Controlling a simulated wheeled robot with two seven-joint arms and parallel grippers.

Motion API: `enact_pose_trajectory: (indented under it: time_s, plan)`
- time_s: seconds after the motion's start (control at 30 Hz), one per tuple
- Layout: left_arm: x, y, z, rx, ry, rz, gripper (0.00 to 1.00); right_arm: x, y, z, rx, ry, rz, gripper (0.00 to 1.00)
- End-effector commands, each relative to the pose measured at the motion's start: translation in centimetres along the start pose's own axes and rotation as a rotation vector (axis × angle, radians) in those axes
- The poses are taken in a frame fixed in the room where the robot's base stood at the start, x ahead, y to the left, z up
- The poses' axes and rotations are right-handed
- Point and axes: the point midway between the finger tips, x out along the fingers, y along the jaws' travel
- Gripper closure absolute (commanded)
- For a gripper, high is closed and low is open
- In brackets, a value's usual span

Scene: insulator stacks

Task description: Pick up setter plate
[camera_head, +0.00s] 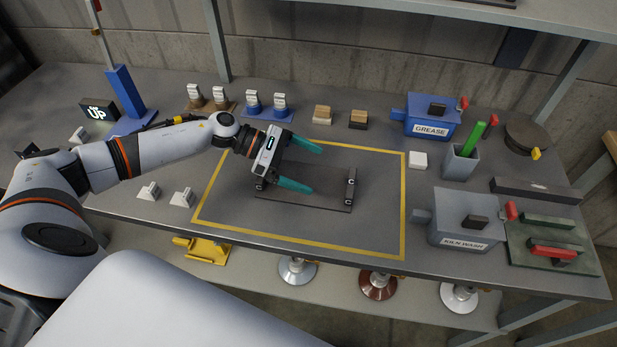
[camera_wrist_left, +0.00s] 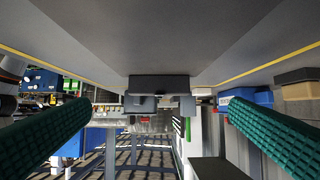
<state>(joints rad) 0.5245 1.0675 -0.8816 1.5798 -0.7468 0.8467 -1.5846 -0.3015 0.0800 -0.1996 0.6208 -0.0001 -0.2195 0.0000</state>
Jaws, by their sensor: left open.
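The setter plate (camera_head: 322,198) is a thin dark grey plate with a raised dark bar at its right end (camera_head: 350,187). It lies flat on the bench inside the yellow outline. My left gripper (camera_head: 303,166) is open and empty over the plate's left part, its teal fingers pointing right toward the bar. The gripper hides part of the plate's left end. In the left wrist view, a dark block (camera_wrist_left: 160,84) shows ahead, between the two green fingers and apart from them; it appears to be the bar. My right gripper is not in view.
A blue grease box (camera_head: 430,117), a grey wash box (camera_head: 462,218) and a cup with a green stick (camera_head: 461,163) stand at right. Small insulator pieces (camera_head: 267,104) line the back. A blue post (camera_head: 124,92) stands at left. The outlined area is otherwise clear.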

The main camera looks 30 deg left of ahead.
Motion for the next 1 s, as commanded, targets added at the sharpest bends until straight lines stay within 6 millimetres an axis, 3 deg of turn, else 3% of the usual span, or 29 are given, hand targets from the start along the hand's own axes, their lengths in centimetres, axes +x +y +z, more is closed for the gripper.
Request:
enact_pose_trajectory:
  time_s: [0.13,0.37,0.63,0.97,1.0]
  plan:
    - [2.5,0.0,-0.4,-0.002,0.004,0.000,0.00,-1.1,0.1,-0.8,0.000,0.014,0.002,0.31]
    - [4.4,0.0,-0.2,-0.003,0.003,-0.001,0.00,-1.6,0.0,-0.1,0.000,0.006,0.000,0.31]
    - [8.2,0.1,-0.1,-0.004,0.005,-0.002,0.00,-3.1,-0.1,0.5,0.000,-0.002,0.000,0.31]
    - [9.1,0.2,0.1,-0.003,0.003,-0.002,0.00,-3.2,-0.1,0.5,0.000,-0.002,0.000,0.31]
    - [9.1,0.2,0.1,-0.003,0.003,-0.002,0.05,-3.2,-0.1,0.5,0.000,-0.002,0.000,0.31]
